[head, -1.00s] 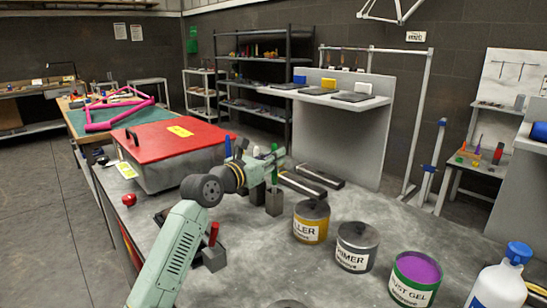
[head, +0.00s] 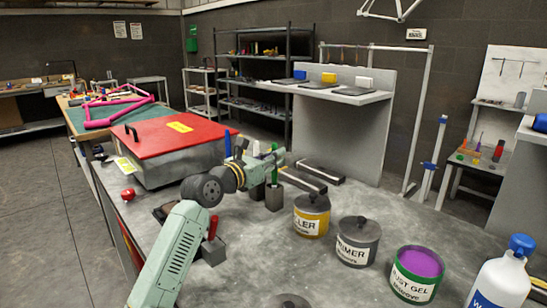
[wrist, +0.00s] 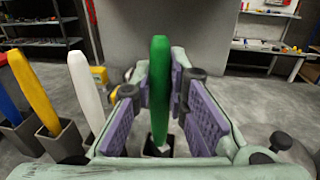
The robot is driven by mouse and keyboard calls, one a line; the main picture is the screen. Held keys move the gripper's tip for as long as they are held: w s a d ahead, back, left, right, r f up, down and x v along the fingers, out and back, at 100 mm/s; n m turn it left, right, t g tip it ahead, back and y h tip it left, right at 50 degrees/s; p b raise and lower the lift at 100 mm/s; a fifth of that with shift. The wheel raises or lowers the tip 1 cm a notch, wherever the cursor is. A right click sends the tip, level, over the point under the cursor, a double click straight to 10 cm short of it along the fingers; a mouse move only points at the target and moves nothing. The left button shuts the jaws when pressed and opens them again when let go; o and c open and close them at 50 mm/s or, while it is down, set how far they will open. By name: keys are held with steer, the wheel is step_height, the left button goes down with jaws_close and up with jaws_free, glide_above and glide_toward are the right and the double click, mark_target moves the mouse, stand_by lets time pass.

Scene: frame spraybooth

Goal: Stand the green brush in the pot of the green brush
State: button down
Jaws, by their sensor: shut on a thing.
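The green brush (wrist: 160,95) is upright between the purple pads of my gripper (wrist: 164,88) in the wrist view. My gripper also shows in the head view (head: 272,168), shut on the brush, with the green handle (head: 274,160) sticking up. A dark grey square pot (head: 274,197) stands on the bench directly below it. The brush's lower end is at the pot's mouth; a pale part shows there in the wrist view. I cannot tell how far down inside it is.
White (wrist: 84,90), yellow (wrist: 33,92) and blue (wrist: 7,100) brushes stand in pots to the left. A red brush (head: 213,227) stands nearer. A filler can (head: 311,218) and a primer can (head: 357,243) stand right of the pot. A red-lidded box (head: 172,140) is behind left.

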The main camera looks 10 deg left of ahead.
steer(key=c, duration=1.5)
jaws_free()
steer(key=shift+s+a, duration=0.1)
steer(key=v, duration=1.1)
steer(key=shift+s+a+f, duration=0.1)
steer(key=shift+s+a, duration=0.05)
steer(key=shift+s, duration=0.2)
